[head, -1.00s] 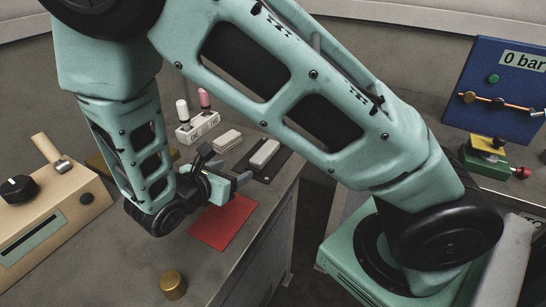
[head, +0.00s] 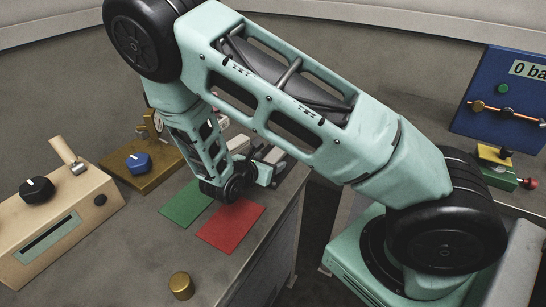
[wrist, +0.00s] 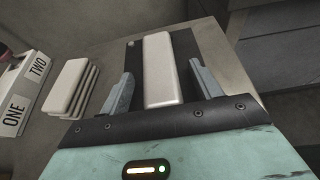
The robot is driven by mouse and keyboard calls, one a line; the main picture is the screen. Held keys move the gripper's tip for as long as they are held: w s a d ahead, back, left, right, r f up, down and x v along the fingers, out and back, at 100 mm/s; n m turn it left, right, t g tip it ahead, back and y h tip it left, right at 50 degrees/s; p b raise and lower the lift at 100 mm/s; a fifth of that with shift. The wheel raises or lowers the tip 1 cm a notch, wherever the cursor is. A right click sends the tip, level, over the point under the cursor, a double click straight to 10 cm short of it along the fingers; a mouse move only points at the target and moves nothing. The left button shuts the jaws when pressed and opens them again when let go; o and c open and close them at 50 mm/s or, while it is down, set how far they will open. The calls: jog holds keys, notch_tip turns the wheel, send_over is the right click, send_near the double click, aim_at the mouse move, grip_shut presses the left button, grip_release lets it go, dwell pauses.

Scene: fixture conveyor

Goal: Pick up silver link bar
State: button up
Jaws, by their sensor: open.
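A pale silver-white bar (wrist: 163,65) lies on a dark pad (wrist: 184,42) in the wrist view. I see no other piece that looks more like the silver link bar. My gripper (wrist: 161,76) is open, with one finger on each side of the bar and a visible gap on both sides. Whether the fingertips are level with the bar or above it, I cannot tell. In the head view my gripper (head: 270,163) is over the far right part of the bench, and my arm largely hides the bar and pad.
Several similar pale bars (wrist: 72,88) lie stacked left of the pad, beside a block marked ONE and TWO (wrist: 22,95). Green (head: 186,204) and red (head: 231,226) mats lie nearer on the bench. A brass cylinder (head: 181,286) stands in front. The bench edge is close on the right.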

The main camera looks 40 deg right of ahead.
aim_at(269, 160)
jog(key=shift+w+d+f, duration=0.15)
jog(key=shift+d, duration=0.2)
jog(key=c, duration=1.2)
notch_tip(269, 160, up, 10)
